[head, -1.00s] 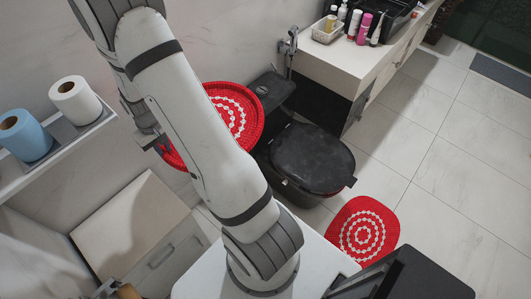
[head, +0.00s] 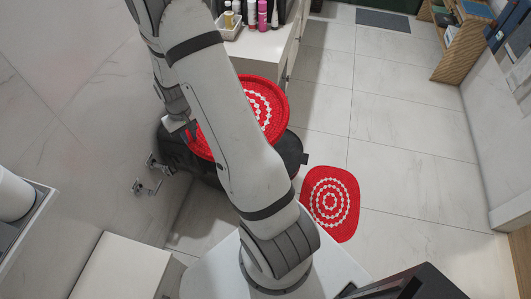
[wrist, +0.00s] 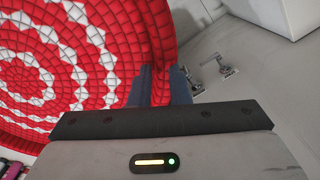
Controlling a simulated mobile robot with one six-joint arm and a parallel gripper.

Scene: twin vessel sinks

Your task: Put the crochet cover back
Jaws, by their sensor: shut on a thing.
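The crochet cover (head: 275,108) is a red round piece with white rings. It also fills the left of the wrist view (wrist: 40,75). My gripper (wrist: 160,85) is shut on its rim. In the head view my arm hides part of the cover and most of the gripper. The black toilet (head: 180,157) lies behind and below the cover, which hides most of its lid. I cannot tell whether the cover touches the toilet.
A red and white oval mat (head: 331,203) lies on the tiled floor right of my arm. A counter (head: 268,48) with bottles and a basket stands behind. Wall valves (head: 150,180) are at the left. A wooden shelf (head: 460,42) stands far right. The floor between is clear.

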